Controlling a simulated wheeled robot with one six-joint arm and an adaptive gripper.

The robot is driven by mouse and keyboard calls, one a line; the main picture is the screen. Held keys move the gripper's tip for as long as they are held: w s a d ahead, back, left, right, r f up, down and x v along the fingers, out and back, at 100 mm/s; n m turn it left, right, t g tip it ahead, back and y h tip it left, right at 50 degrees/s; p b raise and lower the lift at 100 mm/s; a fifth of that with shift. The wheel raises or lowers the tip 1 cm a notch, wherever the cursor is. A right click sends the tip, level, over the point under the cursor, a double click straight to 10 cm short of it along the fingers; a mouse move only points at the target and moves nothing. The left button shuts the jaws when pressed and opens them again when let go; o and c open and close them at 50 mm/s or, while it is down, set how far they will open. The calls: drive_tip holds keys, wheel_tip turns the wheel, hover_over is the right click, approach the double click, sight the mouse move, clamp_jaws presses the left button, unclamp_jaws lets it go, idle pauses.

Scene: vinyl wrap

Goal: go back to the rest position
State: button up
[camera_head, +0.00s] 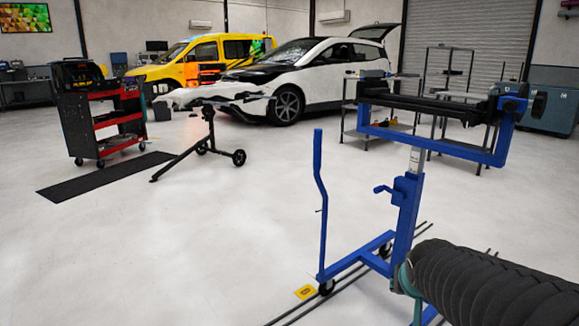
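My gripper is not in view. A dark ribbed sleeve, which looks like part of my arm, fills the lower right corner and hides the floor behind it. The task names no object. A blue wheeled stand (408,205) with a crank and a black roller across its top stands close by at the right. Its lower frame is partly hidden by the sleeve.
A red and black tool cart (103,120) stands at the left beside a black mat (108,174). A black wheeled stand (208,140) holds a white panel (215,92). A white car (310,75) and yellow van (203,60) are behind. The floor at front left is clear.

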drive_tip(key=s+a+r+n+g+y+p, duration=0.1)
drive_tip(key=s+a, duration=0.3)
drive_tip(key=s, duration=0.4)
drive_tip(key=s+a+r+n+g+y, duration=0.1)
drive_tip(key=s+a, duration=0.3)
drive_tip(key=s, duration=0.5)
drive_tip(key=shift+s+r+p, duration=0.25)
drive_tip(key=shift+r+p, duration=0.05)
drive_tip(key=shift+p, duration=0.05)
